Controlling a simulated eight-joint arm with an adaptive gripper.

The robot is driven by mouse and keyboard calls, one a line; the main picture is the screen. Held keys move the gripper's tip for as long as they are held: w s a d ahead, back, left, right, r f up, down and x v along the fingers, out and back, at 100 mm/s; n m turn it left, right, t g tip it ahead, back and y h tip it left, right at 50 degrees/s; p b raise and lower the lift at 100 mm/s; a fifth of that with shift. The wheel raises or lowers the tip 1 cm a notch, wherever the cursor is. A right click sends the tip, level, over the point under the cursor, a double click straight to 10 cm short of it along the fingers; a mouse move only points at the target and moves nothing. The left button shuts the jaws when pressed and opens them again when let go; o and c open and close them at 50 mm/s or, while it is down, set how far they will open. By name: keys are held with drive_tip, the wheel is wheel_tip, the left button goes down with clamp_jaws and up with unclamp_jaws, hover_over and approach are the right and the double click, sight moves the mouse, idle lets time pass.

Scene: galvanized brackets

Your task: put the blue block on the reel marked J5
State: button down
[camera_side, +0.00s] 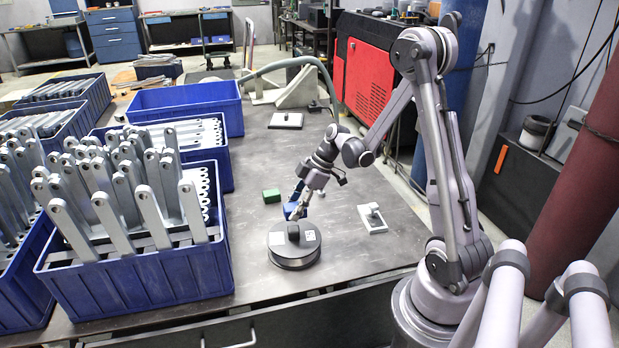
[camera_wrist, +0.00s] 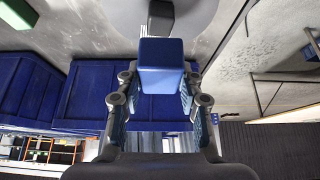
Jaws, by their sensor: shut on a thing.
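The blue block (camera_side: 291,212) is held in my gripper (camera_side: 297,203), close to the far edge of the reel (camera_side: 294,262) in the side view. In the wrist view the blue block (camera_wrist: 162,66) sits between the two fingers of my gripper (camera_wrist: 160,90), which are shut on it. The reel is a dark grey flat drum with a black hub and white labels; their writing is too small to read. The reel's grey face (camera_wrist: 205,22) also shows at the top of the wrist view, beyond the block. I cannot tell whether the block touches the reel.
A green block (camera_side: 271,195) lies left of my gripper. Blue crates (camera_side: 140,287) of metal brackets fill the left. The bench around the reel is mostly clear.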

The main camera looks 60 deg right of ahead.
sight(294, 228)
drive_tip(key=shift+w+a+f, duration=0.2)
drive_tip(key=shift+w+f, duration=0.05)
drive_tip(key=shift+f, duration=1.95)
drive_tip(key=shift+f, duration=0.1)
drive_tip(key=c, duration=0.8)
unclamp_jaws()
drive_tip(key=shift+c, duration=0.2)
